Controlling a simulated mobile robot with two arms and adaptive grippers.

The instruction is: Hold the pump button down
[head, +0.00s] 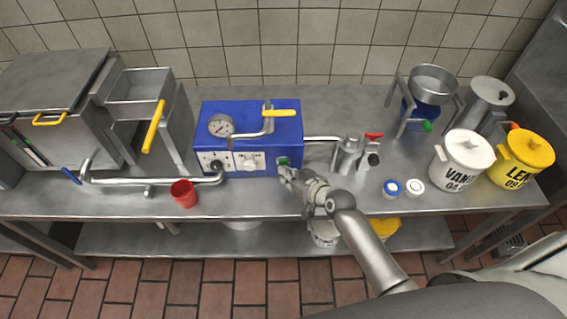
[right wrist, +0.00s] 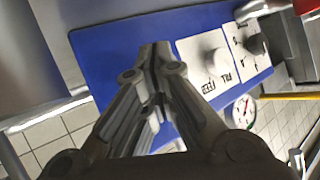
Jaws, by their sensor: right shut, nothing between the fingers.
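The blue pump box (head: 262,122) stands on the steel counter with a gauge, two knobs and a green button (head: 283,161) at the right of its front face. My right gripper (head: 284,173) is shut and empty, its tips at the front face just below the green button as seen in the head view. In the right wrist view the closed fingertips (right wrist: 156,46) lie over the blue front panel (right wrist: 105,50); the button is hidden there. I cannot tell whether the tips press the button. My left gripper is not in view.
A red cup (head: 184,194) stands left of my gripper by the counter's front edge. A pipe (head: 150,180) runs left from the box. A steel vessel with a red lever (head: 349,156), two small lids (head: 414,187) and white and yellow pots (head: 525,158) stand to the right.

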